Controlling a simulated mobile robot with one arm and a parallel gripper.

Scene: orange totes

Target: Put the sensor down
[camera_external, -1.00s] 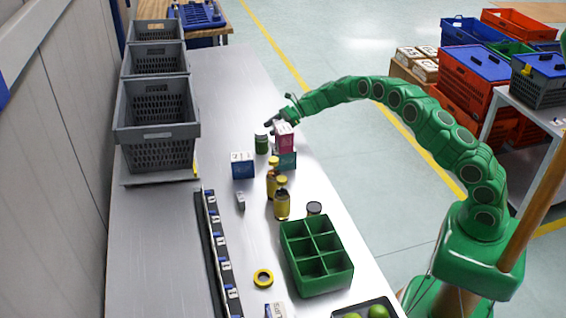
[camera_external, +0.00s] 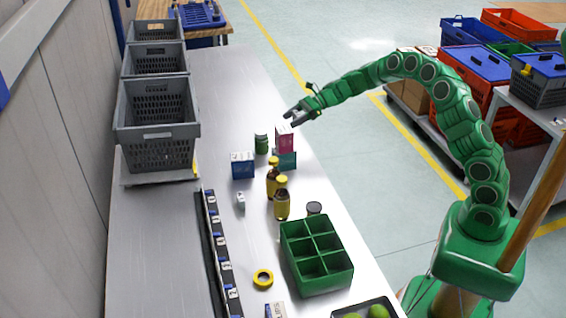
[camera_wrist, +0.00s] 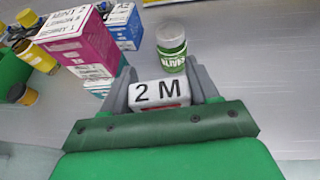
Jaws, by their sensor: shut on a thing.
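My gripper (camera_external: 290,115) hangs in the air above the far right part of the bench, near a stacked pink box. In the wrist view my gripper (camera_wrist: 161,88) is shut on the sensor (camera_wrist: 160,93), a small white block with "2 M" in black on its face. The sensor sits between the two grey fingers, and its lower part is hidden by the gripper body. In the external view I cannot make out the sensor.
A green jar (camera_external: 261,144) labelled "OLIVES" stands just beyond the fingers. Beside it are the pink box (camera_external: 284,138) on a teal box (camera_external: 286,160), and a blue-white box (camera_external: 242,166). Bottles, a green divided crate (camera_external: 317,255) and grey crates stand around. The far bench is clear.

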